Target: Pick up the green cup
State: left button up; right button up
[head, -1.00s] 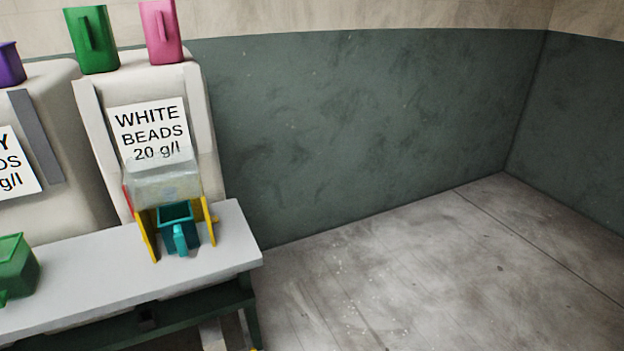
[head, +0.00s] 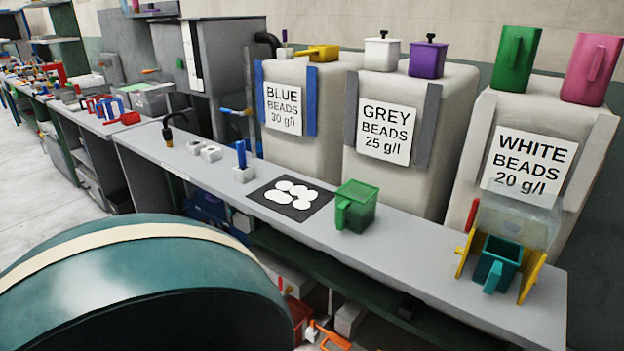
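A translucent green cup (head: 357,207) with a handle stands upright on the grey bench (head: 402,253), right of a black mat with white discs. A taller, opaque green cup or jug (head: 514,60) stands on top of the white beads container, beside a pink one (head: 591,69). A teal cup (head: 499,262) sits in a yellow-sided stand under a clear hopper at the bench's right end. Neither of my grippers is in view.
A large dark green rounded shape (head: 140,290) with a cream band fills the lower left foreground. Blue, grey and white bead containers (head: 387,150) line the back of the bench. A black mat (head: 265,195) and small white blocks (head: 211,153) lie left of the translucent cup.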

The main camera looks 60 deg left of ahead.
aim_at(355, 211)
jog(key=u, duration=1.5)
